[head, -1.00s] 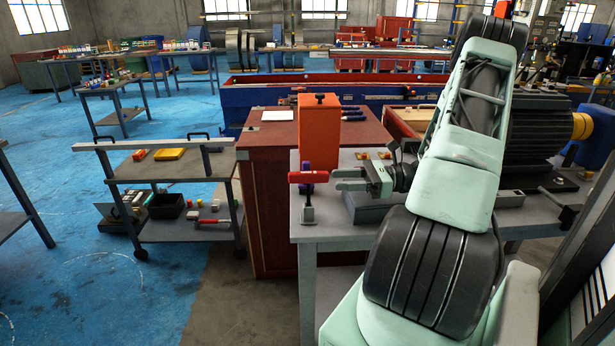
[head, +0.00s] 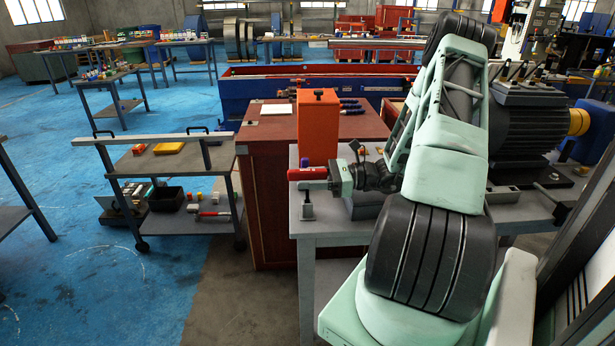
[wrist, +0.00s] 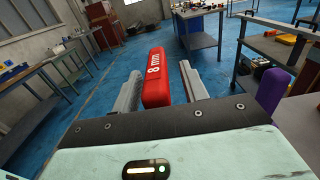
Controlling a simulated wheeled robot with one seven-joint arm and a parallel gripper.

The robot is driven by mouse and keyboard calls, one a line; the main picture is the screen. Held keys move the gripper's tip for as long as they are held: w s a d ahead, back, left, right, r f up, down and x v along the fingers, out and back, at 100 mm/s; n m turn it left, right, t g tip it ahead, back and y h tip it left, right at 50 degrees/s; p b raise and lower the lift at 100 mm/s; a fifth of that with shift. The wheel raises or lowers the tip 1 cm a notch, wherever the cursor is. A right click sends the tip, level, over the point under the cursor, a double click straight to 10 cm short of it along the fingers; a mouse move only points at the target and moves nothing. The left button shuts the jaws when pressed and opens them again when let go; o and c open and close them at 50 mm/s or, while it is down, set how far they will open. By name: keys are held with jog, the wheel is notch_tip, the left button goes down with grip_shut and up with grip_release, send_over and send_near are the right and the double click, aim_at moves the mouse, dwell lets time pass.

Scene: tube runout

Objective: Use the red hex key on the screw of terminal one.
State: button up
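The red hex key (head: 307,174) lies level at the top of a small grey stand (head: 307,209) at the table's left front corner. In the wrist view its red handle (wrist: 157,78), marked 8 mm, points away between the two fingers of my gripper (wrist: 160,84). The fingers are apart, one on each side of the handle. A gap shows on the right; the left finger is very close, and I cannot tell if it touches. The key's shaft is hidden. A purple handle (wrist: 272,88) stands to the right. I cannot make out terminal one or its screw.
An orange box (head: 318,127) stands just behind the key. A large dark motor (head: 535,125) with upright parts on top (head: 518,72) is at the right. A low cart (head: 170,165) stands left of the table (head: 345,240), with blue floor around it.

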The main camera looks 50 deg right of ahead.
grip_shut()
jog(key=shift+r+b, duration=0.4)
jog(key=shift+r, duration=4.6)
jog(key=c, duration=0.6)
grip_release()
jog(key=shift+c, duration=0.2)
grip_shut()
